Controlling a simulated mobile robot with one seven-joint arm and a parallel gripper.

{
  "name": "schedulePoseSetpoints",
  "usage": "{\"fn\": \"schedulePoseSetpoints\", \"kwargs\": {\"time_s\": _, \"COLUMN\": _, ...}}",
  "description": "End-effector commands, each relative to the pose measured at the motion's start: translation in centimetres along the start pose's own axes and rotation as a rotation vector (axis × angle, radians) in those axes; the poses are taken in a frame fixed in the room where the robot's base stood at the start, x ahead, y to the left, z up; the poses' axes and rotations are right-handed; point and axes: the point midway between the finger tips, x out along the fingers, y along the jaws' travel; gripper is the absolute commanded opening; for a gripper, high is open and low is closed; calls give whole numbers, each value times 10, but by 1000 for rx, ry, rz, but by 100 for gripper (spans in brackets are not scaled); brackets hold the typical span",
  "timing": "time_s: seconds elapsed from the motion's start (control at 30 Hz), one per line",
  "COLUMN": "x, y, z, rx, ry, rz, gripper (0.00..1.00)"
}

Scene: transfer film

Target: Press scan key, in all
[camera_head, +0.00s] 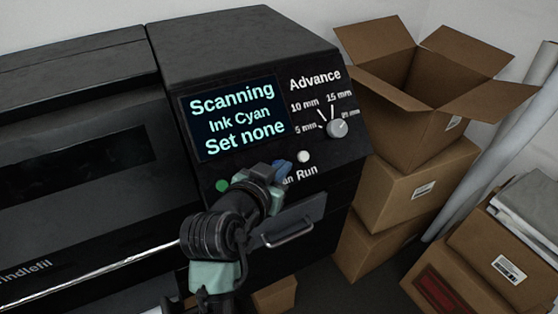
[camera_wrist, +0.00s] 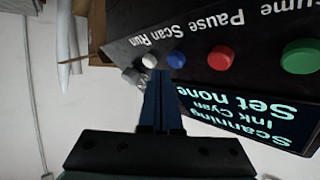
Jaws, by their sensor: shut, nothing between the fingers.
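My gripper (camera_head: 281,167) is shut and empty, its blue fingers against or just in front of the printer's button row. In the wrist view the closed fingertips (camera_wrist: 163,76) lie just below the blue scan key (camera_wrist: 176,58). I cannot tell whether they touch it. In the head view my gripper hides the scan key and the pause key. The red pause key (camera_wrist: 221,57) and green resume key (camera_wrist: 300,56) sit to its right in the wrist view, the white run key (camera_wrist: 149,61) to its left. The display (camera_head: 235,117) reads "Scanning", "Ink Cyan", "Set none".
The Advance dial (camera_head: 337,128) is above the run key (camera_head: 304,157). A handled drawer front (camera_head: 295,222) is below my gripper. Cardboard boxes (camera_head: 410,190), one open on top, stand right of the printer, with white rolls leaning behind.

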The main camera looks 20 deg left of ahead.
Motion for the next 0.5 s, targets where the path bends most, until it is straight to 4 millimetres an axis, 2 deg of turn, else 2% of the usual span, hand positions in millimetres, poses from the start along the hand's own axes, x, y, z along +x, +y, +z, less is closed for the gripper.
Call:
{"fn": "schedulePoseSetpoints", "kwargs": {"time_s": 0.33, "x": -2, "y": 1, "z": -2, "rx": 0, "ry": 0, "rz": 0, "gripper": 0}}
{"fn": "schedulePoseSetpoints", "kwargs": {"time_s": 0.5, "x": -13, "y": 9, "z": -12, "rx": 0, "ry": 0, "rz": 1, "gripper": 0}}
